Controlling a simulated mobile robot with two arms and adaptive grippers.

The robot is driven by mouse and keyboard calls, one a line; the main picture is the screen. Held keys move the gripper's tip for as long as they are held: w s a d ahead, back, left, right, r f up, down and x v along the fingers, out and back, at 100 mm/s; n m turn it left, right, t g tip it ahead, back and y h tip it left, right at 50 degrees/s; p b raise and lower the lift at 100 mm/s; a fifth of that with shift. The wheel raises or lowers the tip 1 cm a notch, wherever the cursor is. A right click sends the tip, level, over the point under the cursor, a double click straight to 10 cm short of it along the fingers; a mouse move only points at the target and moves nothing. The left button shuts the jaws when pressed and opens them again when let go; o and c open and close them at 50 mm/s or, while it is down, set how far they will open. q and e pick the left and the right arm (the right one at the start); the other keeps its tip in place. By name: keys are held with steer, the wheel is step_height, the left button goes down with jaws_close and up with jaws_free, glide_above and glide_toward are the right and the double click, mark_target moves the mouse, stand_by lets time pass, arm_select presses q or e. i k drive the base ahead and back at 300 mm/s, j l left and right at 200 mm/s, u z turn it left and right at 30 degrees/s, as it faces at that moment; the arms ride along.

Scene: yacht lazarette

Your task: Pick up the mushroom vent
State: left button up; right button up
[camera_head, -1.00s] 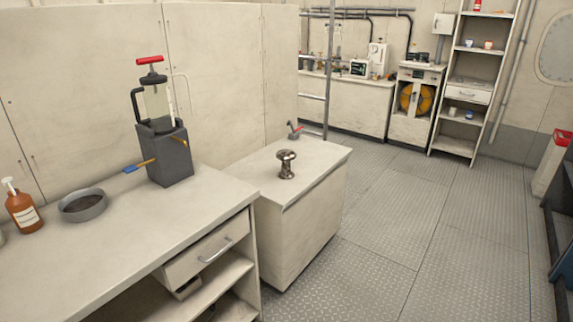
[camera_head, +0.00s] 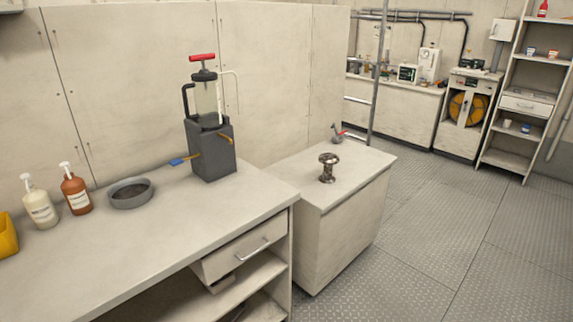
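The mushroom vent (camera_head: 328,168) is a shiny metal piece with a round cap on a narrower stem and a wider foot. It stands upright on top of the low white cabinet (camera_head: 338,222), right of the middle in the head view. Nothing touches it, and its near side is in plain sight. Neither of my grippers shows in the head view.
The long counter (camera_head: 140,235) on the left holds a dark pump unit (camera_head: 210,148), a grey bowl (camera_head: 130,193) and two pump bottles (camera_head: 75,190). A small red-handled item (camera_head: 338,133) lies behind the vent. The metal floor (camera_head: 440,250) on the right is clear.

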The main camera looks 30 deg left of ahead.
mark_target(328, 159)
steer(key=i+l+u, duration=0.1)
steer(key=i+u, duration=0.25)
steer(key=i+l+u, duration=0.2)
steer(key=u, duration=0.15)
steer(key=i+l+u, duration=0.35)
steer(key=k+j, duration=0.05)
steer(key=k, duration=0.05)
